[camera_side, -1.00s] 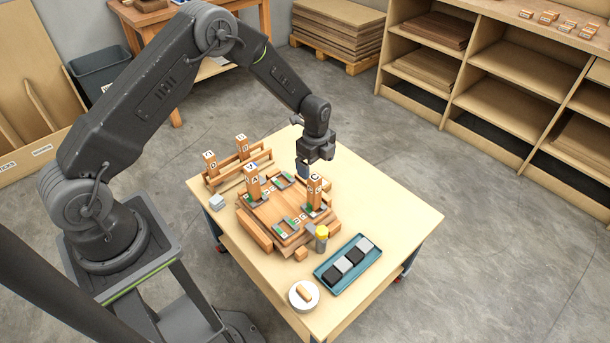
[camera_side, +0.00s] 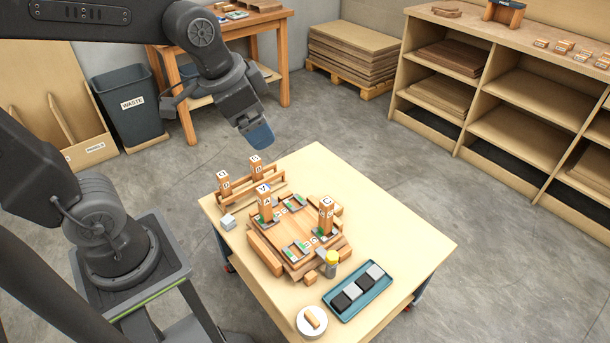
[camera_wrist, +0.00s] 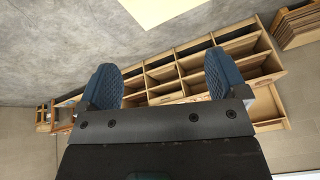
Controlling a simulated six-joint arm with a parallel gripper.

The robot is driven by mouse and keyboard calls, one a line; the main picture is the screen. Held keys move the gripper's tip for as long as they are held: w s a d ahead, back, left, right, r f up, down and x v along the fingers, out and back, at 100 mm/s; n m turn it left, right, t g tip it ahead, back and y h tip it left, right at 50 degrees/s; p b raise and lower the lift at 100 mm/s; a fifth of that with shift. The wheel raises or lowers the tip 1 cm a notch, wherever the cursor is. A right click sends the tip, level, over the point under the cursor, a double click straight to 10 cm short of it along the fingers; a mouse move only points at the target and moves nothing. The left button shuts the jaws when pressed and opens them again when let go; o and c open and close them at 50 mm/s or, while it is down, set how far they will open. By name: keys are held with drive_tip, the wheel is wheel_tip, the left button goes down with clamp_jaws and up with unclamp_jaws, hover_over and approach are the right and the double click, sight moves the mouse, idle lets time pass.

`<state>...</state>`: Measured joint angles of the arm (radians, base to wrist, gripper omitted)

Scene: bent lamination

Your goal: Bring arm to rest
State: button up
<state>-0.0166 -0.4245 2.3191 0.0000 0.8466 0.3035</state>
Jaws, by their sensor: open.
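My gripper (camera_side: 260,136) hangs in the air above and behind the far left edge of the work table (camera_side: 400,228), clear of everything on it. In the wrist view its two blue ridged fingers (camera_wrist: 162,84) stand wide apart with nothing between them. The wooden lamination form (camera_side: 295,240) sits on the table with upright lettered posts on it, one at its left (camera_side: 265,205) and one at its right (camera_side: 326,216). A wooden rack (camera_side: 250,192) with two more lettered posts stands behind it.
A waste bin (camera_side: 128,108), a bench (camera_side: 285,60) and shelves (camera_side: 510,85) stand around.

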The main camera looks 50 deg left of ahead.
drive_tip(key=s+n+t, duration=0.1)
drive_tip(key=s+n, duration=0.2)
drive_tip(key=s, duration=0.4)
drive_tip(key=shift+d, duration=0.25)
drive_tip(key=shift+r, duration=0.1)
